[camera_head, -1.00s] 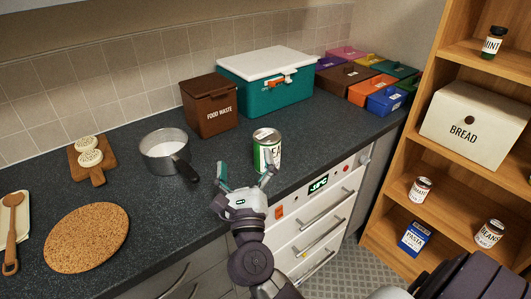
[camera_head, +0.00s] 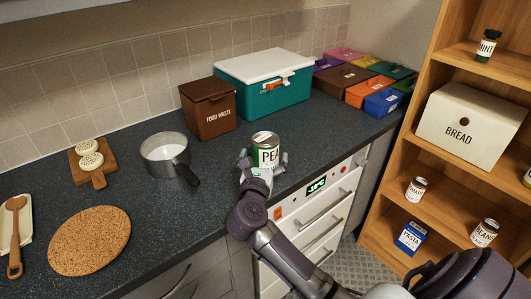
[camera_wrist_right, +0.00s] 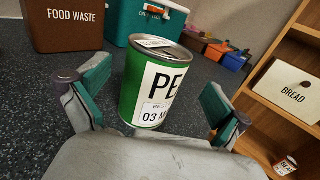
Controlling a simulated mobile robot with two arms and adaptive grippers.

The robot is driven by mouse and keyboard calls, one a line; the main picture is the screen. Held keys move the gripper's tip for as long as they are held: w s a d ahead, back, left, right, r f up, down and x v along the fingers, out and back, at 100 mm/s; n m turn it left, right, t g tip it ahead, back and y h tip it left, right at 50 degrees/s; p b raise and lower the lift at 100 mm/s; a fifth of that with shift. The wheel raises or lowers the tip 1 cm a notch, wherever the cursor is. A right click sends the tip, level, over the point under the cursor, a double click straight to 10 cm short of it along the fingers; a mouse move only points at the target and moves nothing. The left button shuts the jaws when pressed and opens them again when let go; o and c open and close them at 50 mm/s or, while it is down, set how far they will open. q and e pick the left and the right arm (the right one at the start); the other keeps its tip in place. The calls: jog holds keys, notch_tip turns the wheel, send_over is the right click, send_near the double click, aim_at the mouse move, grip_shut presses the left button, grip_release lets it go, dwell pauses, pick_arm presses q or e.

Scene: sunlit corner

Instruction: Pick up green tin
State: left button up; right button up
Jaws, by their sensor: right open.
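The green tin (camera_head: 265,149), with a white label reading "PEA", stands upright on the dark worktop near its front edge. In the right wrist view the tin (camera_wrist_right: 152,82) stands between and a little beyond my fingertips. My right gripper (camera_head: 263,164) is open around the near side of the tin, one finger on each side. In the right wrist view the open gripper (camera_wrist_right: 153,108) shows green pads with visible gaps beside the tin. The tin's lower part is partly hidden by the gripper in the head view. My left gripper is not in view.
A saucepan (camera_head: 164,148) stands left of the tin. The food waste bin (camera_head: 208,110) and a teal box with white lid (camera_head: 265,95) stand behind it. Coloured boxes (camera_head: 381,103) line the far right. A shelf with a bread bin (camera_head: 468,124) is at right.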

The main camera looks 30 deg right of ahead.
jog(key=x, duration=0.3)
jog(key=p+x, duration=0.1)
jog(key=x, duration=0.1)
jog(key=shift+w+a+f, duration=0.1)
jog(key=shift+a+f, duration=0.1)
jog(key=shift+f, duration=0.15)
jog(key=c, duration=1.3)
jog(key=shift+r, duration=0.1)
jog(key=shift+c, duration=1.2)
